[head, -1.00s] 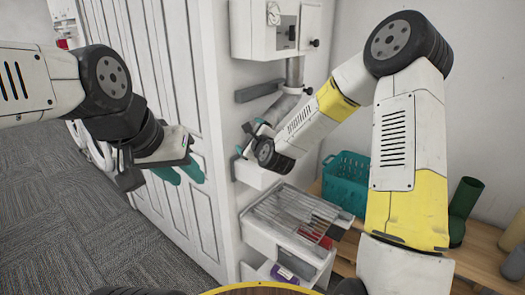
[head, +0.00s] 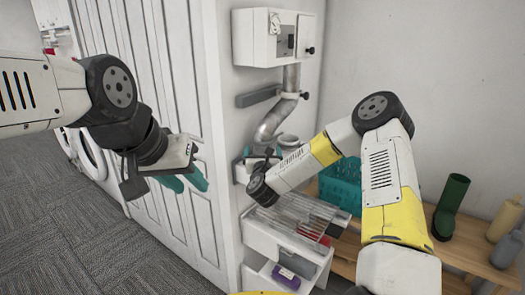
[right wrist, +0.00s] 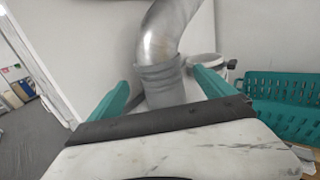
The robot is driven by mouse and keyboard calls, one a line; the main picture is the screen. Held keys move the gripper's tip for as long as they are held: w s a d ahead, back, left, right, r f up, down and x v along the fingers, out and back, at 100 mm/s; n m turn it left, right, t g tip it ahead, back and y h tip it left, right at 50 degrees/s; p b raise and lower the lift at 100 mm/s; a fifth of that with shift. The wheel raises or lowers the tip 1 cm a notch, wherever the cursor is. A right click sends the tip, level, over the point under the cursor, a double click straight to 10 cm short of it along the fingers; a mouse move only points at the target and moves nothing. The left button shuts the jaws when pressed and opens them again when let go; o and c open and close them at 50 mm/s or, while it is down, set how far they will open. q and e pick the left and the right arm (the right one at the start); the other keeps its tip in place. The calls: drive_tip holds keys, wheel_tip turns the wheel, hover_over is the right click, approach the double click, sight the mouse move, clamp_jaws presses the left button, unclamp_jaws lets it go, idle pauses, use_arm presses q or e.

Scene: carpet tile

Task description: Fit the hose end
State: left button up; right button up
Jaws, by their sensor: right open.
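A grey hose (head: 270,125) runs down from the white wall box (head: 258,38) and bends toward the left. Its ribbed end cuff (right wrist: 162,84) shows in the right wrist view, between and beyond my open right fingers, with gaps at both sides. A pale round collar (head: 288,142) stands just right of the hose end; it also shows in the right wrist view (right wrist: 202,63), with a dark clamp knob. My right gripper (head: 262,156) is by the wall below the hose, its fingers partly hidden in the head view. My left gripper (head: 187,179) is open and empty before the white door.
A teal basket (head: 342,183), a green pipe (head: 450,205) and bottles (head: 505,215) stand on the wooden bench (head: 430,262). The carpet at left is clear.

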drive_tip(key=w, duration=0.6)
drive_tip(key=shift+r, duration=0.15)
drive_tip(key=c, duration=1.6)
